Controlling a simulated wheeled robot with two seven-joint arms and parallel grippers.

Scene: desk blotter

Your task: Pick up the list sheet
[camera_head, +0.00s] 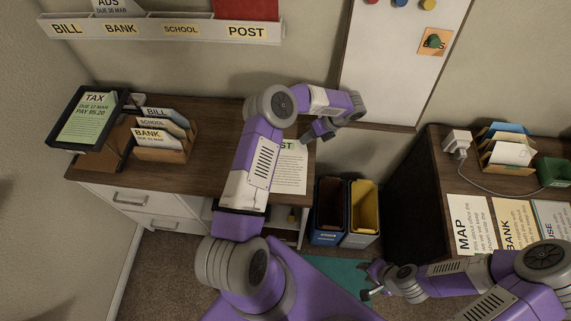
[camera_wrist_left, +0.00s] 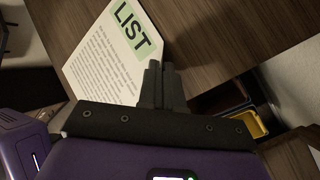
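The list sheet (camera_head: 291,172) is a white page with a green heading band. It lies on the brown desk near its front edge, partly hidden by my left arm in the head view. In the left wrist view the list sheet (camera_wrist_left: 108,55) reads LIST. My left gripper (camera_head: 307,138) is at the heading end of the sheet. In the left wrist view the left gripper's fingers (camera_wrist_left: 161,66) are together, overlapping the sheet's edge in the picture; no paper shows between them. My right gripper (camera_head: 366,284) is open and empty, low over the floor at the right.
Blue and yellow bins (camera_head: 363,212) stand beside the desk. A second desk (camera_head: 437,172) at the right holds sheets, a sorter (camera_head: 503,154) and a charger (camera_head: 457,141).

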